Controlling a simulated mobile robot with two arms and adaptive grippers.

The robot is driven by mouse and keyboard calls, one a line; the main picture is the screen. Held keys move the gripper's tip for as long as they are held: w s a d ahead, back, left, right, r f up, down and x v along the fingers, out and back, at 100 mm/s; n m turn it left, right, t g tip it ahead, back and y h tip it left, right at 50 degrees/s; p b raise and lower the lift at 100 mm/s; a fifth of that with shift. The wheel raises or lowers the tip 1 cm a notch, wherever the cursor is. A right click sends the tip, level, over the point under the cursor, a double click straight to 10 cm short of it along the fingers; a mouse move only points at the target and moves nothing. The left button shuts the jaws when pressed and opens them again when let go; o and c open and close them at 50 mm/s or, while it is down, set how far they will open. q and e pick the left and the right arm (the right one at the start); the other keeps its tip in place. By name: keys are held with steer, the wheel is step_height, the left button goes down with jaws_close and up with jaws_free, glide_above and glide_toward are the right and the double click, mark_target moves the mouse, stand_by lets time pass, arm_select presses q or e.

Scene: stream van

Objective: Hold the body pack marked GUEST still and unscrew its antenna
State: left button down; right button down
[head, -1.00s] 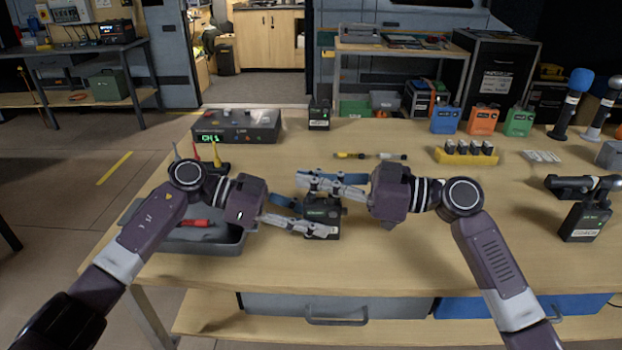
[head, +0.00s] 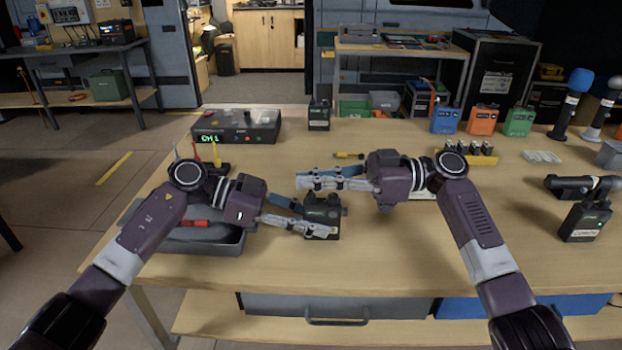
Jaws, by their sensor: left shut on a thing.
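A dark body pack (head: 321,213) with a small green display stands on the workbench near its front middle. My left gripper (head: 318,220) is shut on this pack, with its fingers reaching in from the left. A finger covers part of the pack's front, so I cannot read a GUEST label. My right gripper (head: 300,179) is just above and behind the pack, its fingers pointing left. I cannot make out the antenna.
Another body pack (head: 585,222) with a white label stands at the right, and one more (head: 319,115) at the back. A grey tray (head: 228,248) lies left of the held pack. A yellow rack (head: 482,160) holds several small dark items. The front right of the bench is clear.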

steer(key=shift+n+g+h, duration=0.3)
steer(key=shift+n+g, duration=0.7)
steer(key=shift+g, duration=0.6)
steer(key=shift+g, duration=0.3)
steer(key=c, duration=2.2)
jaws_free()
steer(key=shift+c, duration=0.2)
steer(key=shift+f+t, duration=0.1)
steer(key=shift+t, duration=0.4)
steer(key=shift+m+t, duration=1.8)
steer(key=shift+t, duration=0.8)
steer(key=shift+t, duration=0.3)
